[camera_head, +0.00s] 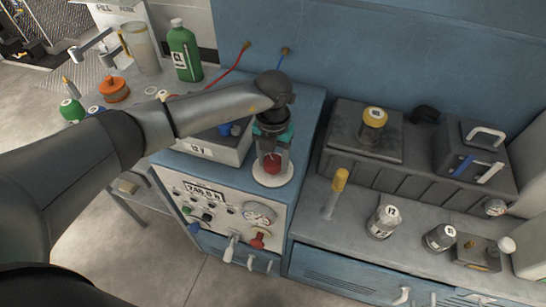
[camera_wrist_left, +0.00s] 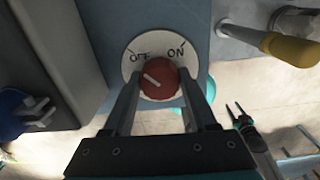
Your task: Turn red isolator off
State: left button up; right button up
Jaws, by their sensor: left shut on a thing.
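The red isolator is a round red knob (camera_head: 272,162) on a white disc (camera_head: 272,180) on top of the blue cabinet. In the left wrist view the knob (camera_wrist_left: 163,80) carries a white mark slanting to the upper left, toward the OFF side of the disc (camera_wrist_left: 137,62); ON is printed at the upper right. My left gripper (camera_head: 272,157) reaches down from above, its two fingers on either side of the knob, shut on it. What looks like my right gripper (camera_wrist_left: 235,110) shows small and away from the knob, its two fingers apart.
A grey 12 V box (camera_head: 215,145) stands left of the knob. The cabinet front has a gauge (camera_head: 258,213) and levers. A yellow-handled tool (camera_head: 335,193) and several jars stand on the grey counter to the right. A green bottle (camera_head: 184,50) stands at the back left.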

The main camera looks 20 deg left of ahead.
aim_at(273, 160)
pick_arm(q)
jog(key=shift+n, duration=0.3)
dwell(0.4)
jog(key=o, duration=1.4)
jog(key=shift+c, duration=0.2)
notch_tip(273, 160, up, 15)
jog(key=shift+r+p, duration=0.2)
jog(key=shift+p, duration=0.2)
